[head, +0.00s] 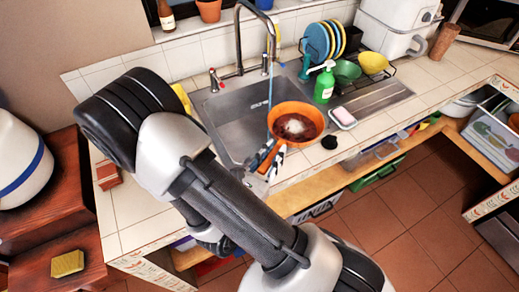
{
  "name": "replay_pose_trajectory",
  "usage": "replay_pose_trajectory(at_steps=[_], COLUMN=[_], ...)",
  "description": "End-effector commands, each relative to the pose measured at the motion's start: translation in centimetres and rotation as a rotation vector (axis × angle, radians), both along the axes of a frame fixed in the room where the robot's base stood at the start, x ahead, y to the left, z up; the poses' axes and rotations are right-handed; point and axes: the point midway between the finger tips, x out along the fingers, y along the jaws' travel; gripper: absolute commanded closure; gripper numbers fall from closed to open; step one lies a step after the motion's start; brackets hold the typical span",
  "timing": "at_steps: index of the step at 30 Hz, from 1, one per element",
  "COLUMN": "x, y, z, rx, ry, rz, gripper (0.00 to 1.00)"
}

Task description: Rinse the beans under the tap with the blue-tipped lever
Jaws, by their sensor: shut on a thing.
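An orange bowl (273,122) is held over the front right of the sink, with dark reddish-brown contents, apparently the beans (297,127), inside. My gripper (272,155) is shut on the bowl at its lower left side; its fingertips are partly hidden. The metal tap (239,38) arches over the sink (222,112). A thin bluish line like a water stream (270,88) drops from its spout toward the bowl's left rim; I cannot tell whether it lands inside. A lever with a red tip (213,80) stands left of the tap. The blue-tipped lever is too small to make out surely.
A green soap bottle (324,86) and a sponge (343,117) stand right of the bowl. A dish rack with plates (318,42), a green bowl (346,72) and a yellow bowl (373,62) is behind. The counter at right (440,82) has free room.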

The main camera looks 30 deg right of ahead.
Motion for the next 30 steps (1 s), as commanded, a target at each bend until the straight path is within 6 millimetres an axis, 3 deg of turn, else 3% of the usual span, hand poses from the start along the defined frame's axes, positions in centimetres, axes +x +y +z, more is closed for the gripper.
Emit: replay_pose_trajectory(at_steps=[8,30], x=[0.7,7.9], y=[-0.2,0.1], z=[-0.4,-1.6], rx=[0.001,-0.001], ry=[-0.004,-0.004], rz=[-0.003,-0.004], gripper=[1.00,1.00])
